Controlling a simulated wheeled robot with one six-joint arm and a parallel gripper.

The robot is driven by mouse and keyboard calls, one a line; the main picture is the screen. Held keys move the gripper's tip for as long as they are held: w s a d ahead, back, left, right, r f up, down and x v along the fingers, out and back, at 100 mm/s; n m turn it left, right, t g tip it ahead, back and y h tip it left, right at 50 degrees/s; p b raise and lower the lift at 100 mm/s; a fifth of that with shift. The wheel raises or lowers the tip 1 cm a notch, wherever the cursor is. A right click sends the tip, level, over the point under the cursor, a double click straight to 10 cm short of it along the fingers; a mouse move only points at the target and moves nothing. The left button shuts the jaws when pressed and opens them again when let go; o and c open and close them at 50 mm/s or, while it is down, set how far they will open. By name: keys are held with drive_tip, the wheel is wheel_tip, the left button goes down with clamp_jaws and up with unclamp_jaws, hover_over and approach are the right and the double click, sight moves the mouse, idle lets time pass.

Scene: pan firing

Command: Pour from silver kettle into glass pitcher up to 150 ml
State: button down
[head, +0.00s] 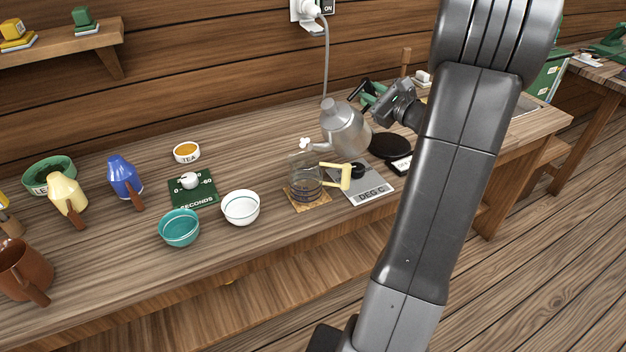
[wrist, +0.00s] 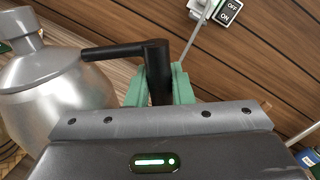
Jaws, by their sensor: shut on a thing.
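The silver kettle (head: 346,133) is in the middle of the head view, its spout to the left above the glass pitcher's far side. It looks tipped a little to the left. In the wrist view its body (wrist: 58,85) fills the left side. My gripper (head: 367,94) is shut on its black handle, which stands between the green fingers (wrist: 157,88). The glass pitcher (head: 304,172), with a yellow handle (head: 342,178), stands on a wooden coaster. Dark marks show low on it; I cannot tell its liquid level. A small white shape is at the spout tip; no clear stream shows.
A grey scale-like plate marked DEG C (head: 370,188) and a black round plate (head: 390,146) lie right of the pitcher. A white bowl (head: 241,208), teal bowl (head: 179,228) and green SECONDS timer (head: 193,191) are to its left. A cord hangs behind the kettle.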

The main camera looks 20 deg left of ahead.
sight(370, 83)
drive_tip(key=shift+s+a+r, duration=0.1)
drive_tip(key=shift+s+r, duration=0.05)
drive_tip(key=shift+r, duration=0.25)
drive_tip(key=shift+s+a+r+n+b, duration=0.15)
drive_tip(key=shift+s+r+n+b, duration=0.15)
drive_tip(key=shift+r+n, duration=0.15)
drive_tip(key=shift+s+a+r+n+b, duration=0.1)
drive_tip(key=shift+s+r+n+b, duration=0.05)
drive_tip(key=shift+r+n+b, duration=0.25)
drive_tip(key=shift+s+a+r+b, duration=0.1)
drive_tip(key=shift+r+b, duration=0.2)
drive_tip(key=shift+b, duration=0.2)
idle(3.7)
